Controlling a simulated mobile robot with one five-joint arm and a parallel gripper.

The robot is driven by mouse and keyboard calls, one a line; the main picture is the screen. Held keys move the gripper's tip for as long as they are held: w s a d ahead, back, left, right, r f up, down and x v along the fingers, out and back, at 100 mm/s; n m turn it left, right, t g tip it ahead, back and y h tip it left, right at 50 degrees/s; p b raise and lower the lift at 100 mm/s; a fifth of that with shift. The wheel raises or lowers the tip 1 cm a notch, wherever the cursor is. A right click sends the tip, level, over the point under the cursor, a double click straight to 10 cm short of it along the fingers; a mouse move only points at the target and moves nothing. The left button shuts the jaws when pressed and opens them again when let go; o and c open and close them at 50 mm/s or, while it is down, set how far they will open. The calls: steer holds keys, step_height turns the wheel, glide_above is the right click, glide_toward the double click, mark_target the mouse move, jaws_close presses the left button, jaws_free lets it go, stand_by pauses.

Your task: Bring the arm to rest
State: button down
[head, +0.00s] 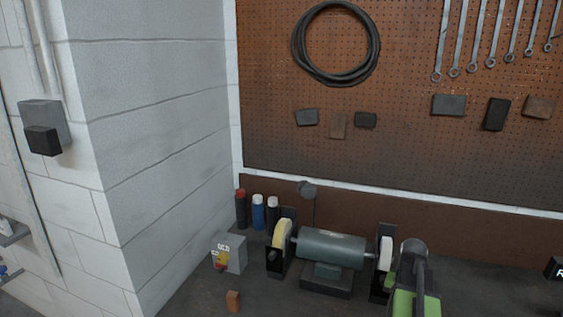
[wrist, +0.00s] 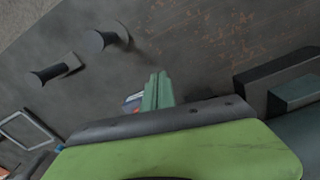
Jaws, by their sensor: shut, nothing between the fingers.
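My gripper (wrist: 157,92) shows in the wrist view as two narrow grey-green fingers, shut together with nothing between them. They stick out past the dark edge of my green arm housing. In the head view my green and dark arm (head: 417,301) rises at the lower right, just right of the bench grinder (head: 331,249). The fingertips cannot be made out clearly there.
The grinder stands on the dark bench (head: 465,291), close to my arm. A grey switch box (head: 236,250), a small brown block (head: 233,301) and several bottles (head: 258,212) stand left. A pegboard (head: 420,148) with tools hangs behind. Dark blocks (wrist: 285,85) show right in the wrist view.

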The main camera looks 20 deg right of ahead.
steer(key=w+a+f+n+b, duration=0.1)
steer(key=w+a+n, duration=0.1)
steer(key=a, duration=0.6)
steer(key=w+a+f+n+b, duration=0.1)
steer(key=w+a, duration=0.3)
steer(key=a, duration=0.4)
steer(key=w+a+f+n+b, duration=0.2)
steer(key=w+a, duration=0.1)
steer(key=a, duration=0.6)
steer(key=shift+w+f+n, duration=0.3)
steer(key=shift+w+n, duration=0.05)
steer(key=shift+n, duration=0.05)
steer(key=a+n, duration=0.1)
steer(key=a, duration=0.2)
steer(key=a+f+b, duration=0.1)
steer(key=a, duration=0.3)
steer(key=a+n, duration=0.1)
steer(key=a, duration=0.2)
steer(key=shift+s+a+f+n, duration=0.1)
steer(key=shift+a+f+n, duration=0.1)
steer(key=shift+n, duration=0.1)
steer(key=a, duration=0.1)
steer(key=s+a, duration=0.1)
steer(key=a+n, duration=0.1)
steer(key=shift+s+r, duration=0.1)
steer(key=shift+s, duration=0.25)
steer(key=shift+w, duration=0.25)
